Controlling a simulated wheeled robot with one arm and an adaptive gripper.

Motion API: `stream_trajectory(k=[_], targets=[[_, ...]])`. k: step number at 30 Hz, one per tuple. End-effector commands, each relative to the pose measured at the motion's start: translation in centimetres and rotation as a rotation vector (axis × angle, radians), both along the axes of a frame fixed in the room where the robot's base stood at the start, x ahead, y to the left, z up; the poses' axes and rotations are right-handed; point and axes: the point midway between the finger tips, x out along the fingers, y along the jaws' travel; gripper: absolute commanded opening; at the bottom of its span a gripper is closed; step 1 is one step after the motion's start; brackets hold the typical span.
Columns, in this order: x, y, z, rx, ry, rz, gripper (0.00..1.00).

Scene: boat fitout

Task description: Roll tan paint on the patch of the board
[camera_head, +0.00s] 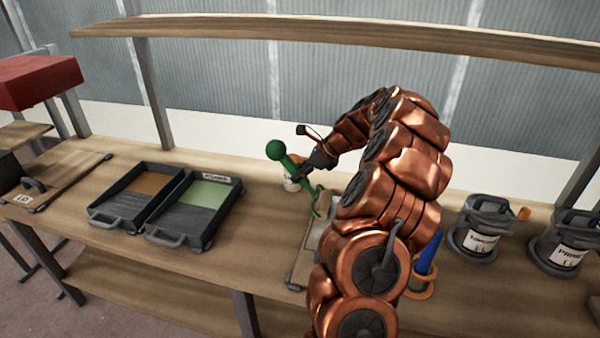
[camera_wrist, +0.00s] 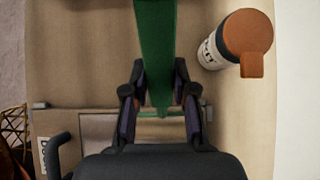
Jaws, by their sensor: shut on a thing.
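My gripper (camera_head: 303,168) is shut on the green handle of a roller (camera_head: 288,163), which tilts with its round knob up to the left. In the wrist view the handle (camera_wrist: 155,35) lies between my two fingers (camera_wrist: 159,85). The roller's thin green frame (camera_head: 318,204) hangs below; its roller end is not clear to see. The board (camera_head: 297,277) lies on the bench below, mostly hidden by my arm; a labelled part and a greyish patch (camera_wrist: 98,128) show in the wrist view. A tray of tan paint (camera_head: 147,183) stands left of a tray of green paint (camera_head: 209,194).
A white labelled jar with a brown lid (camera_wrist: 240,38) stands beside the roller. Paint cans (camera_head: 481,232) (camera_head: 562,248) and a blue-handled item (camera_head: 426,256) are on the right. A shelf (camera_head: 350,34) runs above the bench (camera_head: 100,225). Another board (camera_head: 60,178) lies far left.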

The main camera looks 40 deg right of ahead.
Motion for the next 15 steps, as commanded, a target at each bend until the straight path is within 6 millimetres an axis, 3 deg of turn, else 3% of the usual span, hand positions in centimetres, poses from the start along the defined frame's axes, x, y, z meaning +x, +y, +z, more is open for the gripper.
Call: stream_trajectory(k=[8, 15], targets=[[-0.3, -0.2, -0.1, 0.000, 0.000, -0.001, 0.00], [-2.2, -1.5, 0.2, 0.001, -0.002, -0.003, 0.00]])
